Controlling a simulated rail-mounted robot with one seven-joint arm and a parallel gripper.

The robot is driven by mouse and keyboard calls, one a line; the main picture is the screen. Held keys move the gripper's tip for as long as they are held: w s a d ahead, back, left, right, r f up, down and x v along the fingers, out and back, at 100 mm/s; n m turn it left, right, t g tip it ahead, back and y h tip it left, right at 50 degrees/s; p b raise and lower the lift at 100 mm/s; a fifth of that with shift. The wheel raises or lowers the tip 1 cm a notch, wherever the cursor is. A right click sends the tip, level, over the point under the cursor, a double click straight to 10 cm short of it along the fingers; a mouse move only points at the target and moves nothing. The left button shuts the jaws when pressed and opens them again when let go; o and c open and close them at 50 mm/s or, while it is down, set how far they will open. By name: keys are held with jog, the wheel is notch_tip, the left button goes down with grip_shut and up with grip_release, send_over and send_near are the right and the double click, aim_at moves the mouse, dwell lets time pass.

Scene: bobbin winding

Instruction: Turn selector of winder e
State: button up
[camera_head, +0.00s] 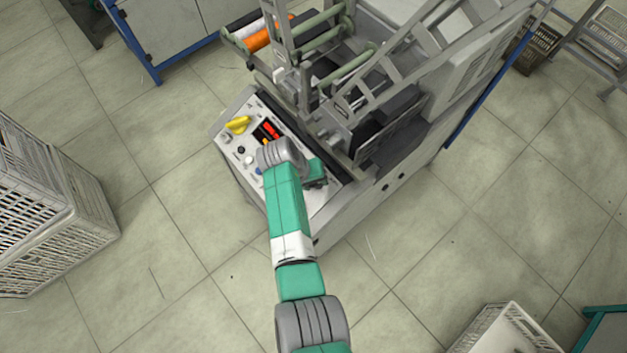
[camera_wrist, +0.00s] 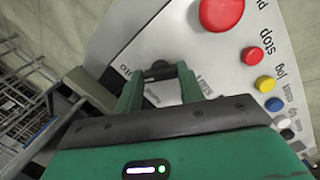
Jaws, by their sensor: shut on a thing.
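The winder's control panel (camera_head: 231,133) is a light sloped plate on the front of the grey machine. In the wrist view, a small black selector knob (camera_wrist: 159,71) sits between the fingertips of my gripper (camera_wrist: 160,74). The green fingers are shut on it, one on each side. Small printed labels lie on the panel (camera_wrist: 235,82) around it, partly covered by the fingers. In the head view my gripper (camera_head: 315,172) is over the panel's right part, and the knob is hidden there.
A large red button (camera_wrist: 220,10), a red stop button (camera_wrist: 252,56), a yellow button (camera_wrist: 265,84) and a blue button (camera_wrist: 276,104) are close by on the panel. A red-lit display (camera_head: 271,130) and yellow item (camera_head: 238,124) are further left. White crates (camera_head: 60,215) stand on the floor.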

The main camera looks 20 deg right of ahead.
dwell(0.4)
jog(key=o, duration=1)
jog(key=shift+r, duration=0.1)
jog(key=p+v, duration=0.3)
jog(key=v, duration=0.4)
jog(key=shift+r, duration=0.3)
jog(key=shift+a, duration=0.15)
